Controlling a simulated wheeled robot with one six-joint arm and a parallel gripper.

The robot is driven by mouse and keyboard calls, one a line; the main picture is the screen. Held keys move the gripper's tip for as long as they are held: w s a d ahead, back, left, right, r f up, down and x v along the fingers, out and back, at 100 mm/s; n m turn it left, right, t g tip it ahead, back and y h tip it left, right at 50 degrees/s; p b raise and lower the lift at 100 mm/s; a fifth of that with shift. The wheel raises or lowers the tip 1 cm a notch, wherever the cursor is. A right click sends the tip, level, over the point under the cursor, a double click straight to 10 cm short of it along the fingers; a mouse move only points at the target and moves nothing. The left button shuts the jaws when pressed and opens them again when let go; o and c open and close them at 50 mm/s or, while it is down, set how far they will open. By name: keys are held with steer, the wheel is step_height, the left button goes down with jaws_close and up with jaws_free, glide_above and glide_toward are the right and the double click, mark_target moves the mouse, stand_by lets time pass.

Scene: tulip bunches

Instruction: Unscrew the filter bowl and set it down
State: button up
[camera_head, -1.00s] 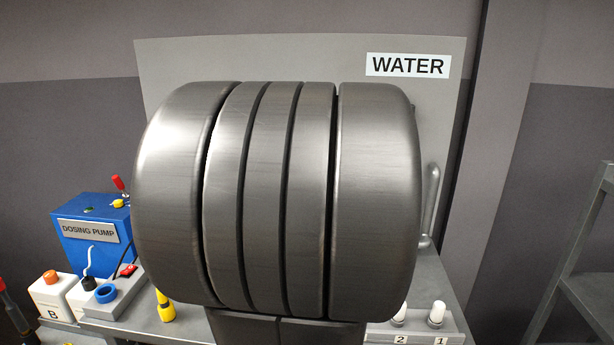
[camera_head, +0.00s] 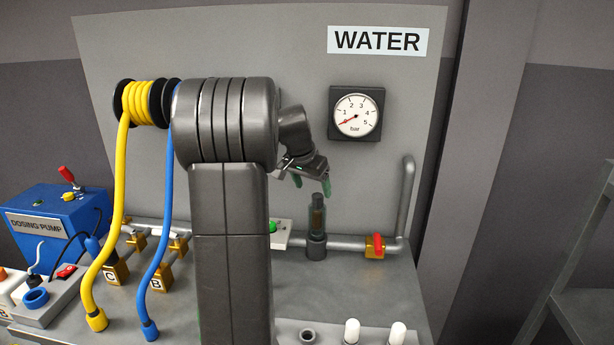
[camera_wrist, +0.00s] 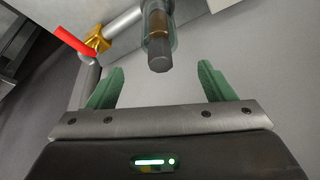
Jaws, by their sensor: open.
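The filter bowl (camera_head: 317,213) stands upright on a dark fitting (camera_head: 316,246) in the grey pipe. It is clear, with a brown insert and a grey end on top. My gripper (camera_head: 312,184) is open and empty, just above the bowl with its green fingers pointing down. In the wrist view, the filter bowl (camera_wrist: 157,30) lies beyond my open gripper (camera_wrist: 161,70), roughly in line with the gap between the fingers. Its grey end faces me, and no finger appears to touch it.
A red-handled brass valve (camera_head: 376,246) is on the pipe to the right, before the upright pipe bend (camera_head: 406,200). A gauge (camera_head: 356,114) is on the panel behind. Yellow (camera_head: 121,200) and blue (camera_head: 166,215) hoses hang left of my arm. Some bench (camera_head: 345,285) in front is bare.

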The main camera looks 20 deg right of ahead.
mark_target(319, 206)
steer(key=p+x, duration=0.1)
steer(key=x, duration=0.9)
steer(key=shift+f, duration=0.1)
steer(key=c, duration=1.1)
steer(key=shift+r+n+p, duration=0.2)
steer(key=shift+n+p, duration=0.4)
steer(key=shift+n, duration=0.2)
steer(key=shift+w+a+f+n+t+y+p, duration=0.1)
steer(key=shift+n+t+y+p, duration=0.3)
steer(key=shift+n, duration=0.5)
steer(key=shift+a+n+t+y+p, duration=0.1)
steer(key=shift+n+t+y+p, duration=0.3)
steer(key=shift+n, duration=0.5)
